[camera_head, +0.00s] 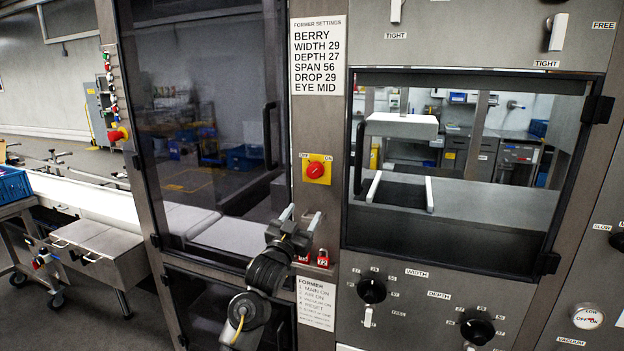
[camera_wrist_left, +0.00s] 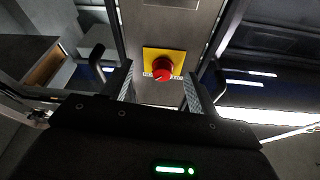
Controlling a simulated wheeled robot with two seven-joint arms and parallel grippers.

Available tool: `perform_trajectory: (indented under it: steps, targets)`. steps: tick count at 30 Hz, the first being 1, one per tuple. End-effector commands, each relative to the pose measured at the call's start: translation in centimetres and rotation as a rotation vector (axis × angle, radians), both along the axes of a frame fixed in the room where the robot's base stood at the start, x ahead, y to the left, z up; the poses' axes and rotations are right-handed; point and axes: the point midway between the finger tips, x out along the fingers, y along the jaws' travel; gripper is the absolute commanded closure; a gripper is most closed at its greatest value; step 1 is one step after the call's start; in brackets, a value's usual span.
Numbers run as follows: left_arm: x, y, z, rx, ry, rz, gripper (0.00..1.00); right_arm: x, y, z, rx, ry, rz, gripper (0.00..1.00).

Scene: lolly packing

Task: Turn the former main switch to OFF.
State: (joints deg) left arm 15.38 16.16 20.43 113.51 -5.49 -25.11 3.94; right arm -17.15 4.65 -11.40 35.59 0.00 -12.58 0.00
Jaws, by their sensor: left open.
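The former main switch (camera_head: 316,170) is a red round knob on a yellow plate, set on the steel post between the dark glass door and the window. Labels sit at the plate's upper corners, with ON at the right. A pale mark on the knob seems to slant toward the upper right. My left gripper (camera_head: 300,216) is open and empty, just below the switch and apart from it. In the left wrist view the red knob (camera_wrist_left: 162,69) shows ahead, between and beyond the two fingers (camera_wrist_left: 158,88). My right gripper is not in view.
Red padlocks (camera_head: 323,258) hang below the switch, close to my left gripper. A black door handle (camera_head: 269,136) stands out left of the switch, and another (camera_head: 358,158) stands out right of it. A settings card (camera_head: 318,56) is above. Width (camera_head: 371,290) and depth (camera_head: 477,331) knobs are lower right.

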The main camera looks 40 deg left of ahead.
Motion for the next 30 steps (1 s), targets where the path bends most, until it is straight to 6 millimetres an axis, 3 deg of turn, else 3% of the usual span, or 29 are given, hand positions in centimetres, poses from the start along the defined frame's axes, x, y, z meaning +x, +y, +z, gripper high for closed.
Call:
perform_trajectory:
  steps: [1,4,11,30]
  targets:
    - [-0.6,0.1,2.1,0.011,-0.032,0.005,0.41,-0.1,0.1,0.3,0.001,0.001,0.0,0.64]
    - [-1.5,0.2,4.2,0.022,-0.072,0.013,0.41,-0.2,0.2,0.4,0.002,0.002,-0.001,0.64]
    - [-1.4,0.3,4.9,0.025,-0.082,0.015,0.41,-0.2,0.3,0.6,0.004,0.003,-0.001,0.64]
    - [7.2,3.0,8.5,0.024,-0.079,0.016,0.41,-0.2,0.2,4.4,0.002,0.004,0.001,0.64]
